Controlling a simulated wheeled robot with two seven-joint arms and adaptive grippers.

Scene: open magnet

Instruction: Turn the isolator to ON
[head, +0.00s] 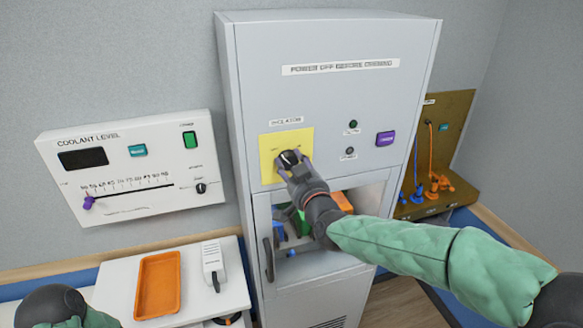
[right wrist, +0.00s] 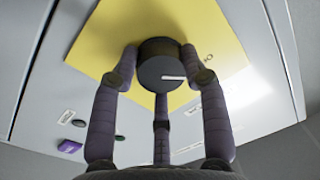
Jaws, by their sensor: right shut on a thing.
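The isolator is a dark round knob (head: 289,158) on a yellow plate (head: 268,171), on the front of a tall grey cabinet (head: 262,70). An "ISOLATOR" label (head: 287,120) is above the plate. My right gripper (head: 288,164) is shut on the knob. In the right wrist view the fingers sit on both sides of the knob (right wrist: 165,66), and a white pointer line shows on its face. The small position words on the plate are too small to read surely. My left gripper is not clearly seen; a dark part of my left arm shows at the lower left.
A purple button (head: 385,139) and two small round indicators (head: 353,124) are right of the plate. Below is an open bay with colored parts. A coolant level panel (head: 130,165) hangs at left, above a white table with an orange tray (head: 158,284). A brown board (head: 448,125) stands right.

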